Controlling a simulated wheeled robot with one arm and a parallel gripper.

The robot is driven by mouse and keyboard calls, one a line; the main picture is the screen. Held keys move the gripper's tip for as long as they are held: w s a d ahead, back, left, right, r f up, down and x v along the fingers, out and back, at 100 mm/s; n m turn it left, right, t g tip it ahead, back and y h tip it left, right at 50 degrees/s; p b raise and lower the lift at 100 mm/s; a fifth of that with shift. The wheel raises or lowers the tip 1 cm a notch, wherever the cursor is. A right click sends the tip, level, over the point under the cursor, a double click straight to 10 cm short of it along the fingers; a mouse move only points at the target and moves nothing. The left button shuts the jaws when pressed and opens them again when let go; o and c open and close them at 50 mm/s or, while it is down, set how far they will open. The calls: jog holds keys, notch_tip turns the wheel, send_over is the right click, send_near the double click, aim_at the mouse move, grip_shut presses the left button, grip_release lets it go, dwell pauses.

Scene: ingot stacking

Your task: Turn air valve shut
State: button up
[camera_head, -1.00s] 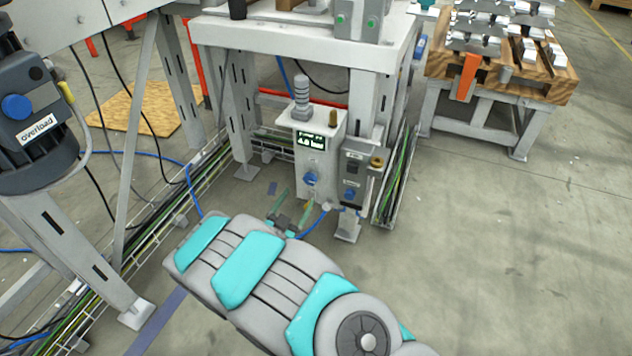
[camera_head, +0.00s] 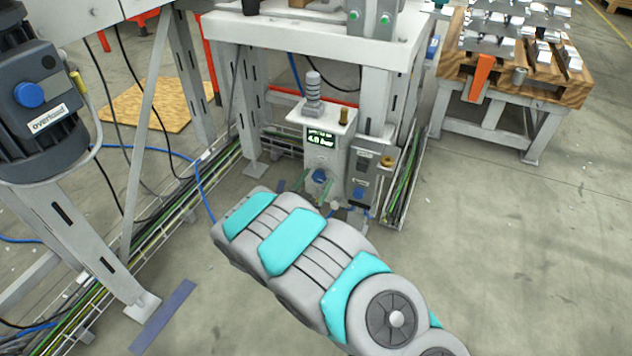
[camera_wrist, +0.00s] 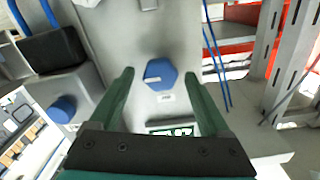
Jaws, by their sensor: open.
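The air valve is a blue knob (camera_head: 320,175) on the front of a pale grey box (camera_head: 337,150) with a green display (camera_head: 321,138) reading 4.0 bar. In the wrist view the knob (camera_wrist: 160,74) looks hexagonal, with a small label beside it. My gripper (camera_wrist: 159,76) is open, with one green finger on each side of the knob and a gap on both sides. I cannot tell whether the fingertips reach past the knob's face. In the head view my gripper (camera_head: 313,186) is in front of the box, partly hidden by my wrist.
A smaller grey box (camera_head: 368,172) with another blue knob (camera_wrist: 62,108) stands right beside the valve box. A blue hose (camera_head: 203,185) and cable trays run left of it. A pallet of ingots (camera_head: 513,70) stands back right.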

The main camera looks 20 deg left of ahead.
jog(key=shift+c, duration=0.2)
grip_shut()
dwell(0.3)
